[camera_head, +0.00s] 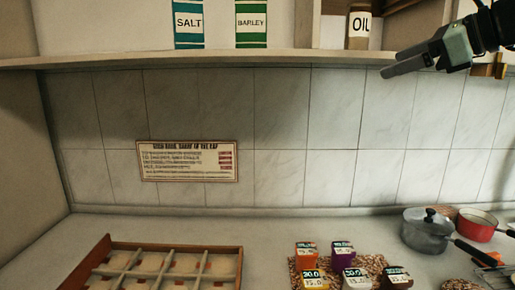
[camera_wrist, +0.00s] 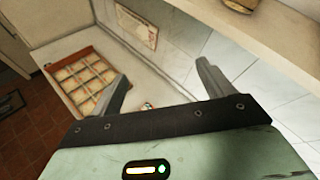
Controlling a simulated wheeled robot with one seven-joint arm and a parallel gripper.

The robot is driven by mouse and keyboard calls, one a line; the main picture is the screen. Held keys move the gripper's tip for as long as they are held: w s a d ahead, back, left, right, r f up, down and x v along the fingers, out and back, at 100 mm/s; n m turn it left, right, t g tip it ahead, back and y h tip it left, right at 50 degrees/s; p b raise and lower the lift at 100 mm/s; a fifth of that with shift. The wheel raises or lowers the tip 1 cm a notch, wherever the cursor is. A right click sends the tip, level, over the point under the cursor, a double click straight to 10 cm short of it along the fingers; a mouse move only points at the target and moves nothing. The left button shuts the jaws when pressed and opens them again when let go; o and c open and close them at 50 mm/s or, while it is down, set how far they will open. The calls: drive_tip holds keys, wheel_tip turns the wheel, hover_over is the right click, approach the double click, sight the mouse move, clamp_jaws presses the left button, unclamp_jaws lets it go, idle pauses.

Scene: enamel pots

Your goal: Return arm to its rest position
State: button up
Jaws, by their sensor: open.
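My gripper (camera_head: 405,64) is at the upper right in the head view, raised near the shelf edge and below the oil bottle (camera_head: 359,27). Its fingers point left. In the wrist view, my gripper (camera_wrist: 160,88) shows two fingers spread wide apart with nothing between them. The fingers hang well above the counter and touch no pot. A grey lidded pot (camera_head: 427,230) and a red pan (camera_head: 478,225) stand on the counter at the right.
The shelf (camera_head: 200,58) holds a salt canister (camera_head: 189,24) and a barley canister (camera_head: 251,24). A wooden divided tray (camera_head: 240,258) lies at front left. Several labelled small blocks (camera_head: 342,252) stand on a speckled mat. A sign (camera_head: 187,160) hangs on the tiled wall. Air before the wall is clear.

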drive_tip(key=s+a+f+n+g+h, duration=0.1)
drive_tip(key=s+a+f+n+g, duration=0.3)
drive_tip(key=f, duration=0.4)
drive_tip(key=s+a+f+n+g+h, duration=0.1)
drive_tip(key=s+a+f+n, duration=0.4)
drive_tip(key=f+n, duration=0.15)
drive_tip(key=s+a+f+n+g+h, duration=0.1)
drive_tip(key=s+a+f+n+g, duration=0.3)
drive_tip(key=f, duration=0.4)
drive_tip(key=s+f+n+g+h, duration=0.1)
drive_tip(key=s+f+n+h, duration=0.4)
drive_tip(key=s+f+n, duration=0.8)
drive_tip(key=s+n, duration=0.2)
drive_tip(key=n, duration=0.2)
drive_tip(key=shift+s+g, duration=0.3)
drive_tip(key=shift+g, duration=0.1)
